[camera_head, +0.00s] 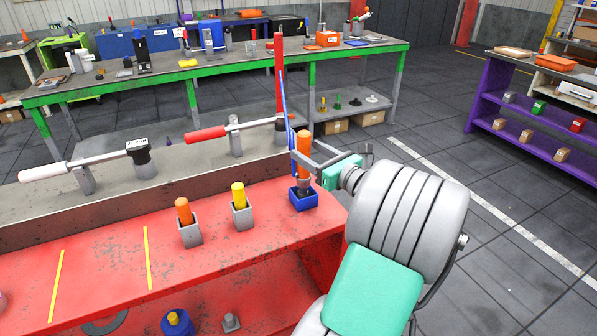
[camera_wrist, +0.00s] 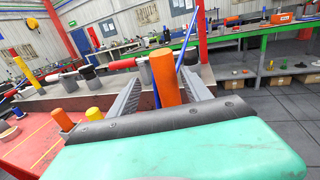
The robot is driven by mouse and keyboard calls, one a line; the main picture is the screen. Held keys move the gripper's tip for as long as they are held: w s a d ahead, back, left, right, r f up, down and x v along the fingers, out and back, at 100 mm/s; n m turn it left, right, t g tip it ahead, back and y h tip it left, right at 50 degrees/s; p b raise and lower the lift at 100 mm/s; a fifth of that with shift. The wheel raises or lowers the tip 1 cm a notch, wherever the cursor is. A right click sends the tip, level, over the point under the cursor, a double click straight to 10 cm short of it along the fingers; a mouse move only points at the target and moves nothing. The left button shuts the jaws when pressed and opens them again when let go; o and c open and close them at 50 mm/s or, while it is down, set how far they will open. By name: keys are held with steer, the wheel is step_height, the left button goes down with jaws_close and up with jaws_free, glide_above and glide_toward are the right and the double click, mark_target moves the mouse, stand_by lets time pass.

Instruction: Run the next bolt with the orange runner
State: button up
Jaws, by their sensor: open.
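An orange-handled tool (camera_head: 304,148), seemingly the orange runner, stands upright in a blue square holder (camera_head: 304,199) at the right end of the red bench. A blue cable (camera_head: 287,105) runs beside it along a red post. My gripper (camera_head: 301,160) is open with its fingers on either side of the handle. The wrist view shows the orange handle (camera_wrist: 165,78) between the spread fingers, with visible room beside it. Two grey holders left of it hold a shorter orange handle (camera_head: 183,210) and a yellow handle (camera_head: 238,194). I cannot make out the bolts.
Two wrenches, one white-handled (camera_head: 75,170) and one red-handled (camera_head: 235,128), rest on stands on the grey ledge behind. The red post (camera_head: 279,80) rises close to my gripper. A green-framed table (camera_head: 215,66) stands behind. Open floor (camera_head: 430,120) lies to the right.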

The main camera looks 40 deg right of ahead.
steer(key=w+d, duration=0.1)
steer(key=w, duration=0.5)
steer(key=shift+w+f+p, duration=0.15)
steer(key=shift+w+p, duration=0.1)
steer(key=shift+p, duration=0.15)
steer(key=shift+d, duration=0.1)
steer(key=shift+c, duration=0.5)
jaws_close()
stand_by(0.5)
